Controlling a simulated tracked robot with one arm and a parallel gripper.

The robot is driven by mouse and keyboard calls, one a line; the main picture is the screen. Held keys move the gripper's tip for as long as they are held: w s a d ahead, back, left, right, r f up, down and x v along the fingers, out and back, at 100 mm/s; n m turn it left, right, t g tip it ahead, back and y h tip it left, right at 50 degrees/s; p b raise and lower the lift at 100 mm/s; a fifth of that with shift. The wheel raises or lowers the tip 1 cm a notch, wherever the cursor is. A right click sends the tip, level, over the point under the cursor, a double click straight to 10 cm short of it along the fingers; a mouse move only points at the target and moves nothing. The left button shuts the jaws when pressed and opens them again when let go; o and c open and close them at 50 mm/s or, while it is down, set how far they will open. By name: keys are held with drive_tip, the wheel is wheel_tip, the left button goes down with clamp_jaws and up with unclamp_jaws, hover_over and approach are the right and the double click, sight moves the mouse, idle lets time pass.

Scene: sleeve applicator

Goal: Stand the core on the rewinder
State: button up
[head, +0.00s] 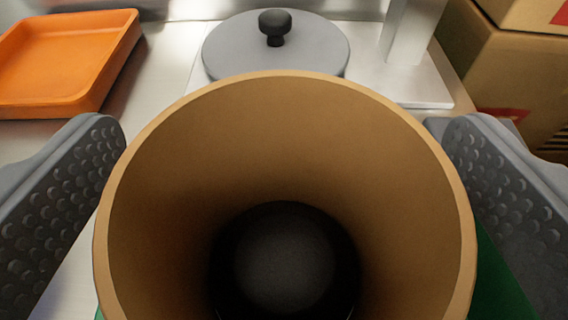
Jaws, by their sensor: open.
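The core (150,190), a wide brown cardboard tube, stands close below the camera with its open mouth toward me. Its inside is dark at the bottom, where a dim grey round face shows; I cannot tell what that is. My gripper (282,135) is open, with one dark studded finger on each side of the core. Small gaps seem to show between the fingers and the rim. A grey round disc with a black knob (275,27) lies behind the core on a pale base plate; it may be the rewinder. The core hides its near edge.
An orange tray (65,60) sits at the back left on a metal surface. A grey post (408,35) rises from the pale plate (425,88). Cardboard boxes (520,75) stand at the right. A green surface (497,285) shows beside the core.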

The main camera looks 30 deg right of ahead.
drive_tip(key=p+v, duration=0.3)
drive_tip(key=v, duration=0.9)
drive_tip(key=shift+r, duration=0.15)
